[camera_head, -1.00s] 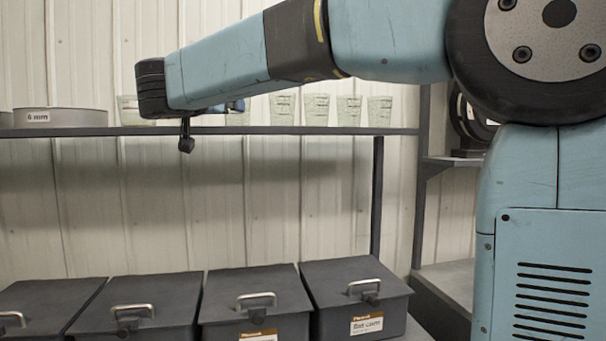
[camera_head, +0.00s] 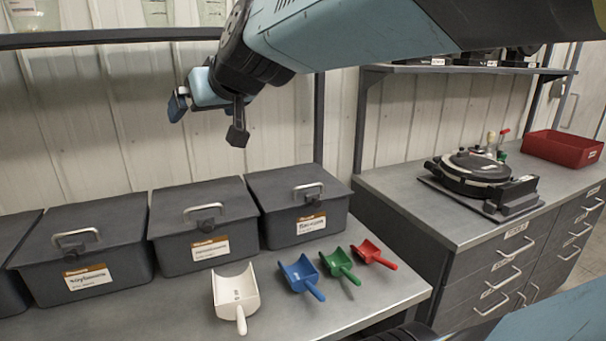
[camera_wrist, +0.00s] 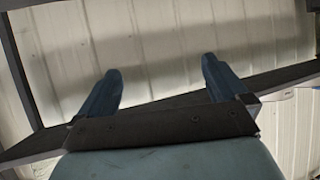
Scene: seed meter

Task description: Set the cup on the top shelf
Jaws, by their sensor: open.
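Clear measuring cups stand in a row on the upper shelf (camera_head: 120,38); only their lower parts show at the top left of the head view, one cup (camera_head: 157,12) among them. I cannot tell which cup is the task's. My gripper (camera_head: 178,106) hangs below the shelf edge, in front of the ribbed wall and above the grey bins. In the wrist view my gripper (camera_wrist: 160,72) is open, its two blue fingers apart with nothing between them. A dark shelf bar (camera_wrist: 170,98) crosses behind the fingers.
Lidded grey bins (camera_head: 203,222) line the bench. A white scoop (camera_head: 236,292), blue scoop (camera_head: 300,276), green scoop (camera_head: 340,265) and red scoop (camera_head: 373,254) lie in front. The right counter holds a round black device (camera_head: 468,173) and a red tray (camera_head: 562,147).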

